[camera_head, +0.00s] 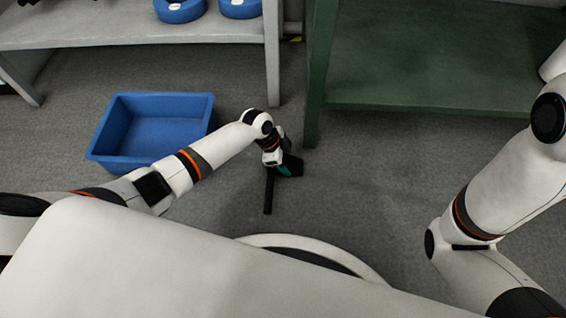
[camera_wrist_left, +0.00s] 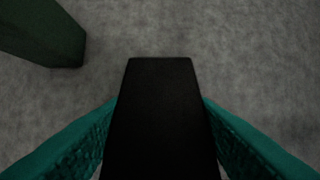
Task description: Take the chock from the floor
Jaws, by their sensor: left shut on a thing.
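The chock (camera_wrist_left: 160,115) is a plain black block in the left wrist view. It lies between the two teal fingers of my left gripper (camera_wrist_left: 160,140), which is shut on it. Its far end sticks out beyond the fingers over grey floor. In the head view my left gripper (camera_head: 284,170) is low down near the green bench leg, and the dark chock (camera_head: 296,163) shows beside a teal finger. Part of it is hidden there. I cannot tell whether it touches the floor. My right gripper is not in view; only its arm shows at the right.
A blue crate (camera_head: 97,155) stands on the floor to the left. The green bench (camera_head: 430,85) and its leg (camera_head: 312,125) stand just behind my left gripper. A grey shelf (camera_head: 130,35) is at the upper left. A dark bar (camera_head: 268,195) shows beside the gripper.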

